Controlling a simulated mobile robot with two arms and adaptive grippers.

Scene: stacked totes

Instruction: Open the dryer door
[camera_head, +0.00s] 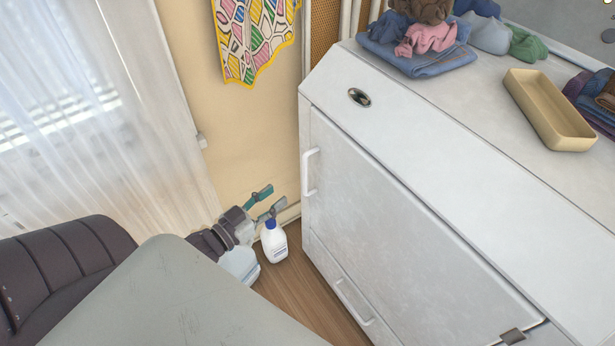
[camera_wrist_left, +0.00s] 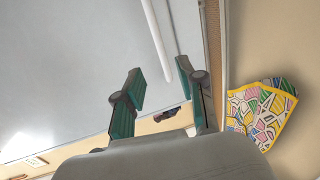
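The white dryer (camera_head: 500,180) stands on the right in the head view. Its front door (camera_head: 400,220) looks closed, flush in its frame. A white vertical handle (camera_head: 308,172) sits at the door's left edge. My left gripper (camera_head: 271,198) is open and empty, left of the handle and apart from it. In the left wrist view the two green-padded fingers (camera_wrist_left: 160,80) are spread, and a white bar (camera_wrist_left: 156,40), likely the handle, shows beyond the gap between them. My right gripper is not in view.
A white bottle with a blue cap (camera_head: 274,241) and a pale jug (camera_head: 240,264) stand on the floor below my left gripper. A lower handle (camera_head: 353,302) is on the dryer. Folded clothes (camera_head: 420,55) and a beige tray (camera_head: 548,108) are on top. A patterned cloth (camera_head: 253,40) hangs behind.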

